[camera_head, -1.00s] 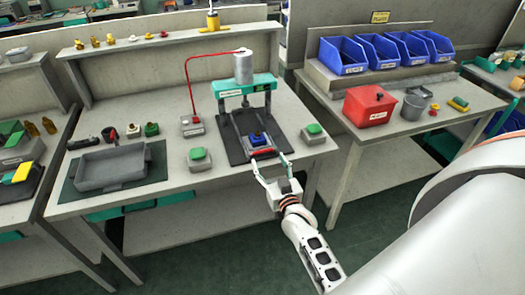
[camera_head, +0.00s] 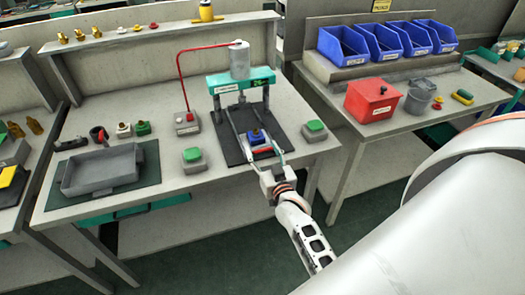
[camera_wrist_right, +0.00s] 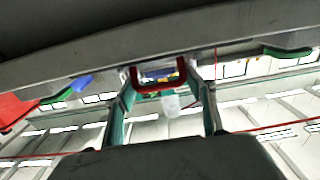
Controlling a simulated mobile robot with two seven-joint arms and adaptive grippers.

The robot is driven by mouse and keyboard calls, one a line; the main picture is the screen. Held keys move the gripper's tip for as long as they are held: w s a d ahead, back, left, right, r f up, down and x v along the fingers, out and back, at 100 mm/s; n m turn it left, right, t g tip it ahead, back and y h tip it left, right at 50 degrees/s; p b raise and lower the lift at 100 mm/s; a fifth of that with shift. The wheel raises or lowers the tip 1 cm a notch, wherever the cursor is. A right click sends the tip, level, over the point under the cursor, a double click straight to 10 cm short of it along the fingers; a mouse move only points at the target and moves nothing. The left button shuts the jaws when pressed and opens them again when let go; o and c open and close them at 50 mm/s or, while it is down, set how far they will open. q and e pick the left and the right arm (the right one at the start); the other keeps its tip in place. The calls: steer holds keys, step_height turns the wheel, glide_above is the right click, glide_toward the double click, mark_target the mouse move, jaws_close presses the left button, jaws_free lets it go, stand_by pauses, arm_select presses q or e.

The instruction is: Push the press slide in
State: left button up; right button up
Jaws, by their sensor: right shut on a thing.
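The press (camera_head: 241,84) has a teal crossbeam and a grey cylinder on top, and stands on a dark base plate (camera_head: 232,152) on the middle bench. Its slide sits toward the front, out from under the crossbeam, carrying a blue block (camera_head: 256,137) with a red handle (camera_head: 262,150) at its front edge. My right gripper (camera_head: 266,158) is at the handle, shut on it with one finger at each end. In the right wrist view the red U-shaped handle (camera_wrist_right: 158,88) lies between the fingers. My left gripper is not in view.
Green-topped boxes stand left (camera_head: 193,160) and right (camera_head: 315,130) of the press plate. A grey tray (camera_head: 101,170) lies on the bench's left part. A red box (camera_head: 373,100) and blue bins (camera_head: 342,48) are on the right bench.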

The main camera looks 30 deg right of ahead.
mark_target(254, 135)
steer(key=b+x, duration=0.1)
steer(key=x, duration=0.8)
steer(key=shift+a+b, duration=0.15)
steer(key=shift+b, duration=0.15)
steer(key=o, duration=1.3)
steer(key=v, duration=1.2)
steer(key=shift+s, duration=0.1)
